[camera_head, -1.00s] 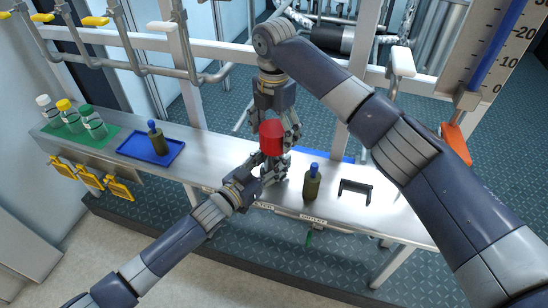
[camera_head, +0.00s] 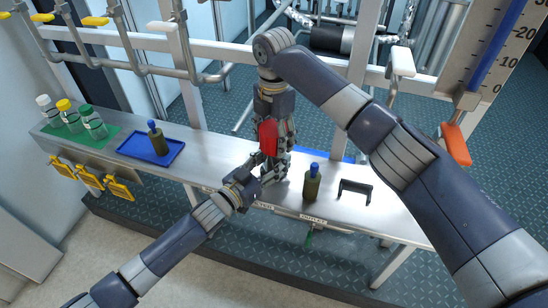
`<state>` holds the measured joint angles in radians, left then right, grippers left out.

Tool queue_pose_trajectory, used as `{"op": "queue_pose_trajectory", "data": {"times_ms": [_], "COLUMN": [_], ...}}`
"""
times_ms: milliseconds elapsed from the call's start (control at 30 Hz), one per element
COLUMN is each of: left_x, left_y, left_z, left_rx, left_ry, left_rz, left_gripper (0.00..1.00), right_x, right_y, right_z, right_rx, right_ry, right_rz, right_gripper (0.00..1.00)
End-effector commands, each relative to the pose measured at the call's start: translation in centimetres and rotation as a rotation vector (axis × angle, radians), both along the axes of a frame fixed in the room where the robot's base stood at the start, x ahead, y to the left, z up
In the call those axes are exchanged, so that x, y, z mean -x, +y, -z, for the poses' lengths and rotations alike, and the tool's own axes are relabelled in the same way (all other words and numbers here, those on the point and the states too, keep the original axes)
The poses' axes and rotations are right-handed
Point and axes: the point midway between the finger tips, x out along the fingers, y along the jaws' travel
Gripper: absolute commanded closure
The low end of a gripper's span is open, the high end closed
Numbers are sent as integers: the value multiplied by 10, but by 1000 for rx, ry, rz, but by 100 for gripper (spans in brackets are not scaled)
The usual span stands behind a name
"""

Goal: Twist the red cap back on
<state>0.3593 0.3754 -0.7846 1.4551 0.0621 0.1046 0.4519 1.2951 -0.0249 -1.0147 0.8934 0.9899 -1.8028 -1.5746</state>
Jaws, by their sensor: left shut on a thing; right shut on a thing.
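The red cap (camera_head: 268,137) is above the middle of the steel bench. My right gripper (camera_head: 279,135) comes down from above and is shut on the red cap, hiding part of it. My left gripper (camera_head: 268,171) is shut just below the cap, on a thing that the fingers mostly hide, likely the vessel under the cap. I cannot tell whether the cap is seated or on its threads.
On the steel bench (camera_head: 225,169), a dark bottle with a blue cap (camera_head: 312,183) and a black bracket (camera_head: 355,190) stand right of my grippers. Another blue-capped bottle (camera_head: 156,138) stands on a blue tray (camera_head: 135,147). Several capped bottles stand on a green mat at left.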

Motion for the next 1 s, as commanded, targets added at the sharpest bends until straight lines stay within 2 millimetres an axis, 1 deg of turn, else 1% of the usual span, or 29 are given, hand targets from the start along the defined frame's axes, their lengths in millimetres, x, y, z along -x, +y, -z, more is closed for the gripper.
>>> {"op": "queue_pose_trajectory", "data": {"times_ms": [1000], "left_x": [1], "left_y": [-1], "left_z": [0], "left_rx": [1], "left_ry": [-2], "left_rz": [3], "left_gripper": [100], "right_x": [0], "right_y": [1], "right_z": [3], "right_rx": [-3], "right_ry": [3], "right_rz": [1987], "right_gripper": [71]}}
